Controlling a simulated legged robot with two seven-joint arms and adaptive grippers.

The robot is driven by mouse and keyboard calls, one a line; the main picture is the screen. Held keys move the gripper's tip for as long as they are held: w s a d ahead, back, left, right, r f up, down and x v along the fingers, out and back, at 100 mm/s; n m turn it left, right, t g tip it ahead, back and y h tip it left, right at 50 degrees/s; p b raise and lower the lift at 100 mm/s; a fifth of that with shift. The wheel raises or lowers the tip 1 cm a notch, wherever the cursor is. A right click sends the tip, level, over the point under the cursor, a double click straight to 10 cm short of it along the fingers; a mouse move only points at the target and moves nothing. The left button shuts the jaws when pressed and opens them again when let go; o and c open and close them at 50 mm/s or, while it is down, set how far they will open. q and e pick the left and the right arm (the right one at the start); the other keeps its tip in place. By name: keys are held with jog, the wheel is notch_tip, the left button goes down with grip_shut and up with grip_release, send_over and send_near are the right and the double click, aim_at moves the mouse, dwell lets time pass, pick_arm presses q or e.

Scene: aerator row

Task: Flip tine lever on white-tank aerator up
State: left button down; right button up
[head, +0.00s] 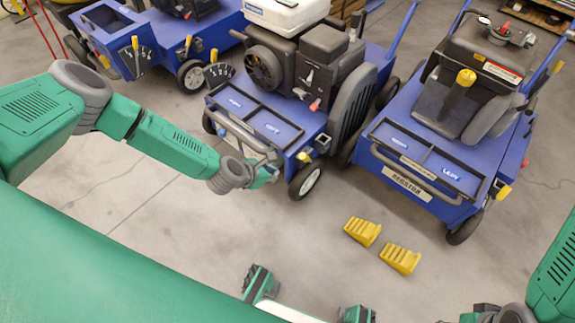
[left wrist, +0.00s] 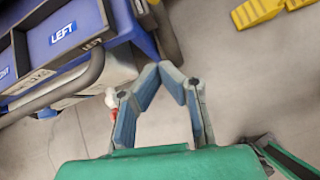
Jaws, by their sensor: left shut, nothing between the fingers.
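The white-tank aerator (head: 258,112) stands in the middle of the head view, a blue machine with a white tank (head: 287,14) on top. My left gripper (head: 272,177) is low at its front right corner, beside the front wheel (head: 305,181). In the left wrist view the gripper's fingers (left wrist: 173,69) meet at their tips, shut and empty. A small part with a red end (left wrist: 111,98) shows just left of the fingers, partly hidden; I cannot tell whether it is the tine lever. My right gripper's fingers are out of frame.
A blue aerator with a black top (head: 478,90) stands to the right, and another blue aerator (head: 155,45) at the back left. Two yellow wedges (head: 362,231) (head: 400,259) lie on the floor. The grey floor in front of the white-tank aerator is mostly clear.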

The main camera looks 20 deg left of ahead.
aim_at(307, 159)
pick_arm(q)
jog(key=w+d+f+b, duration=0.4)
jog(key=w+f, duration=0.1)
jog(key=w, duration=0.3)
jog(key=shift+w+d, duration=0.25)
jog(key=shift+w, duration=0.15)
jog(key=shift+r, duration=0.1)
